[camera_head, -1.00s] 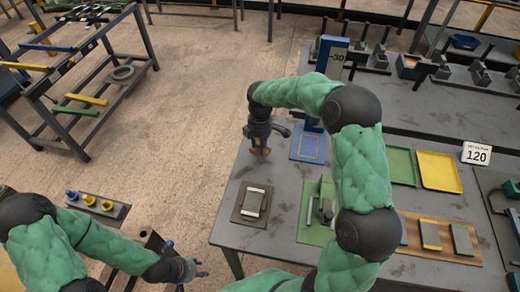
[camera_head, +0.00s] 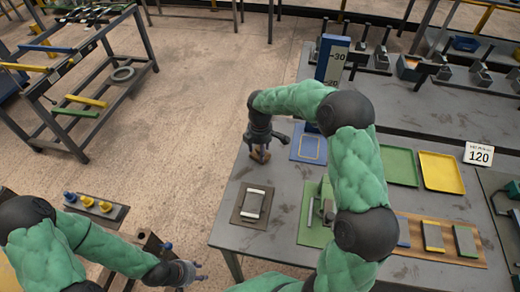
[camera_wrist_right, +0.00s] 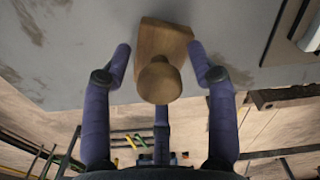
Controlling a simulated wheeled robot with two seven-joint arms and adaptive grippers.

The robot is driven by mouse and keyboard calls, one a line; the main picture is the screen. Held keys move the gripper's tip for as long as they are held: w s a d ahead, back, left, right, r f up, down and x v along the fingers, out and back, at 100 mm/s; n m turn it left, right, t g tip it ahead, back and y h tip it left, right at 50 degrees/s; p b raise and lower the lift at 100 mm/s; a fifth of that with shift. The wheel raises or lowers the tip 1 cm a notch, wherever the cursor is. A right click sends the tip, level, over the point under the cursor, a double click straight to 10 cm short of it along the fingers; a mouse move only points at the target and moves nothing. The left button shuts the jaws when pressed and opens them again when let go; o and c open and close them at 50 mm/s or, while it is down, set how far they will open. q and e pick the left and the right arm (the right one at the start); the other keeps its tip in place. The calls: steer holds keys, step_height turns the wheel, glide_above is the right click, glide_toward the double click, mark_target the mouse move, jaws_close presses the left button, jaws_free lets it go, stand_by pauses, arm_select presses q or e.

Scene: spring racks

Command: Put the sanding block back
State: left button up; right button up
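A wooden block with a round knob (camera_wrist_right: 160,82), which looks like the sanding block, is at the table's far left corner; it also shows in the head view (camera_head: 260,155). My right gripper (camera_head: 261,150) is over it, pointing down. In the right wrist view its fingers (camera_wrist_right: 163,62) are spread on both sides of the knob, with gaps beside it. Whether the block rests flat on the table is hard to tell. My left gripper (camera_head: 201,271) is at the lower left, beyond the table's left edge, with fingers apart and empty.
The table (camera_head: 240,172) also bears a blue outlined mat (camera_head: 297,156), a dark plate (camera_head: 240,219) with a grey block (camera_head: 253,205), a green plate (camera_head: 308,236), a green tray (camera_head: 399,165), a yellow tray (camera_head: 441,172) and a wooden board (camera_head: 410,251) with blocks. My right arm hides part of the middle.

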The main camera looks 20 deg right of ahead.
step_height(320, 180, up, 12)
steer(key=p, duration=0.3)
steer(key=shift+r, duration=0.15)
